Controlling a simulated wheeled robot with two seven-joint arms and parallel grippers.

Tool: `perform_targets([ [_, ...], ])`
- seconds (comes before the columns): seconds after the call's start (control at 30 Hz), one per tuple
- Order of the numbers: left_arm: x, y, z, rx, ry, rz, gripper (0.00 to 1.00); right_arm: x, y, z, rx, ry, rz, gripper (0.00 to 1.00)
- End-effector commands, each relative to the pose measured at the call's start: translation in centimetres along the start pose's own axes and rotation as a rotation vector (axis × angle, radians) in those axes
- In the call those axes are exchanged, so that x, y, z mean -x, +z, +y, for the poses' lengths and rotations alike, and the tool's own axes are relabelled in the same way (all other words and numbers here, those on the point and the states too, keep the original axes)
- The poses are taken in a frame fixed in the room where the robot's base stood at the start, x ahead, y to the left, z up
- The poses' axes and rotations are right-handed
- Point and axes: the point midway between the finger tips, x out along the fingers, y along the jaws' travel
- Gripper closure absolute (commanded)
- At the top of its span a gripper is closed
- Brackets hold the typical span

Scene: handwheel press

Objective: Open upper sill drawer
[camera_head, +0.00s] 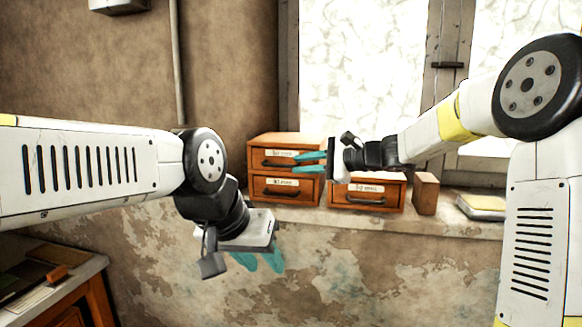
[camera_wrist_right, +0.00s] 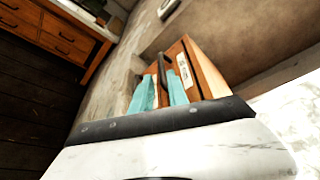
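The upper sill drawer (camera_head: 273,158) is the top of two stacked wooden drawers on the windowsill, with a pale label and a dark handle; it looks closed. The lower drawer (camera_head: 283,196) beneath it looks closed too. My right gripper (camera_head: 308,162) is in front of the stack's right side, its teal fingers apart and pointing at the upper drawer. In the right wrist view, a dark drawer handle (camera_wrist_right: 162,70) shows beyond and between the open fingertips (camera_wrist_right: 160,90); I cannot tell whether they touch it. My left gripper (camera_head: 258,262) hangs below the sill, open and empty.
A single-drawer wooden box (camera_head: 368,195) stands on the sill right of the stack, partly behind my right gripper. Further right are a wooden block (camera_head: 426,194) and a yellowish box-like thing (camera_head: 482,207). A wooden desk (camera_head: 75,290) is at lower left.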

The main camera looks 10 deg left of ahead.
Motion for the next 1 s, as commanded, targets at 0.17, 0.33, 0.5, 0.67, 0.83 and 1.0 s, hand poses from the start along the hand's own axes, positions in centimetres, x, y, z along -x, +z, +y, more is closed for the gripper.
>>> perform_targets([
  [0.17,0.0,0.0,0.0,0.0,0.0,0.0,0.64,-1.9,-0.2,-0.3,-0.021,-0.014,-0.01,0.8],
  [0.33,0.0,0.0,0.0,0.0,0.0,0.0,0.64,-4.7,-0.2,-0.3,-0.019,-0.013,-0.008,0.8],
  [0.5,0.0,0.0,0.0,0.0,0.0,0.0,0.64,-7.0,-0.2,-0.3,-0.018,-0.013,-0.007,0.8],
  [0.67,0.0,0.0,0.0,0.0,0.0,0.0,0.64,-8.0,-0.2,-0.4,-0.017,-0.013,-0.006,0.8],
  [0.83,0.0,0.0,0.0,0.0,0.0,0.0,0.64,-8.1,-0.2,-0.4,-0.017,-0.013,-0.005,0.8],
  [1.0,0.0,0.0,0.0,0.0,0.0,0.0,0.64,-8.1,-0.2,-0.4,-0.017,-0.013,-0.005,0.96],
])
